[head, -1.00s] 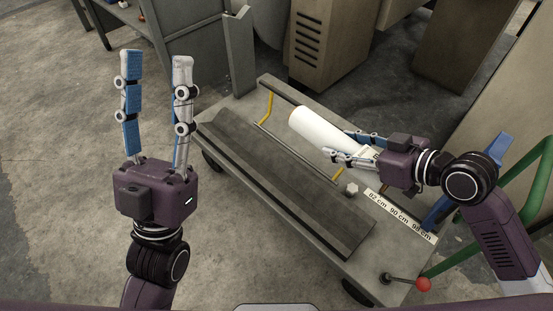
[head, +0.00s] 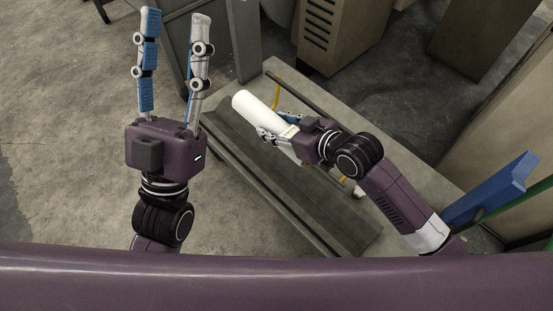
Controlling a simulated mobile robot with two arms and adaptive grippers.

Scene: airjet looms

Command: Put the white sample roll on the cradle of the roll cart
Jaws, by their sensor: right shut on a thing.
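The roll lies slantwise over the roll cart (head: 405,237). Below and left of it runs the cart's dark grey trough-like cradle (head: 262,172). The roll seems to be above the cradle's far edge; I cannot tell whether it touches.
Yellow brackets (head: 277,91) stand at the cart's far side. A blue post (head: 495,190) and a green rail (head: 530,208) are at the right. The floor at the left (head: 60,170) is clear.

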